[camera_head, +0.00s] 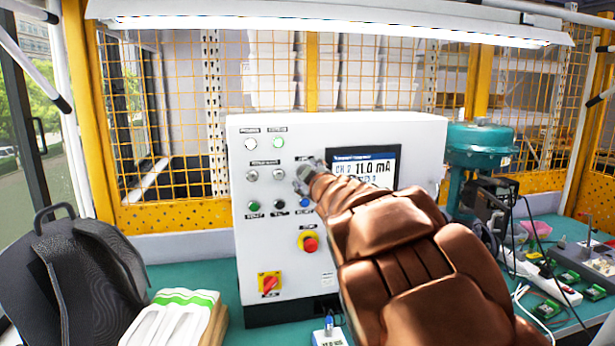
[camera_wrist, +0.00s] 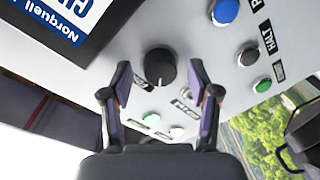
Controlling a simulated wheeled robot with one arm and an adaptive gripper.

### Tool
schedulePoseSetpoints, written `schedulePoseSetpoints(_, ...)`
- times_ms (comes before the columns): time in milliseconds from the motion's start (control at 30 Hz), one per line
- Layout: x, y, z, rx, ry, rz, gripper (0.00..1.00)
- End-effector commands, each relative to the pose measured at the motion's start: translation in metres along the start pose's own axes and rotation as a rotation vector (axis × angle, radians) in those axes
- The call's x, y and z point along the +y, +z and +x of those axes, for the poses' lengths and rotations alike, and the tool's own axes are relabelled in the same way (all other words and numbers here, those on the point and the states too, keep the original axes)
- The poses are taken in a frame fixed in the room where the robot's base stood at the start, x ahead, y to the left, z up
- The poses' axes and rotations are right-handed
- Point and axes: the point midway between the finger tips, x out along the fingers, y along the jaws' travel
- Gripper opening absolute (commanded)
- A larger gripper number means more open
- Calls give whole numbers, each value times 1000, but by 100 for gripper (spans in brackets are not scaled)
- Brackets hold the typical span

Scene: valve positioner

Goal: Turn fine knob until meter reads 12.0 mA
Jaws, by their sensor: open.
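A white control box (camera_head: 285,245) stands on the bench, with a display (camera_head: 370,165) on its front. The display reads 11.0 mA, its right and lower parts hidden by my arm. My gripper (camera_head: 308,172) is at the panel just left of the display. In the wrist view, a round black knob (camera_wrist: 160,67) shows between and slightly beyond the two fingertips of my open gripper (camera_wrist: 159,80). I see a gap on each side of it. Its label is too small to read. In the head view this knob is hidden by my gripper.
A red button (camera_head: 310,244) and a red rotary switch (camera_head: 269,283) sit lower on the panel. Several small buttons and lamps are left of my gripper; a blue button (camera_wrist: 224,12) is close by.

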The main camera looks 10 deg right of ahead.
Motion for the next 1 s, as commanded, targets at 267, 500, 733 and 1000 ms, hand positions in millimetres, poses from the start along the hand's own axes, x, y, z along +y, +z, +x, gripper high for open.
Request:
schedulePoseSetpoints(267,0,0,-20,0,0,0,61)
schedulePoseSetpoints(500,0,0,-50,0,0,1,61)
schedulePoseSetpoints(733,0,-1,-78,0,0,1,61)
schedulePoseSetpoints(1000,1,-1,-107,1,1,-1,61)
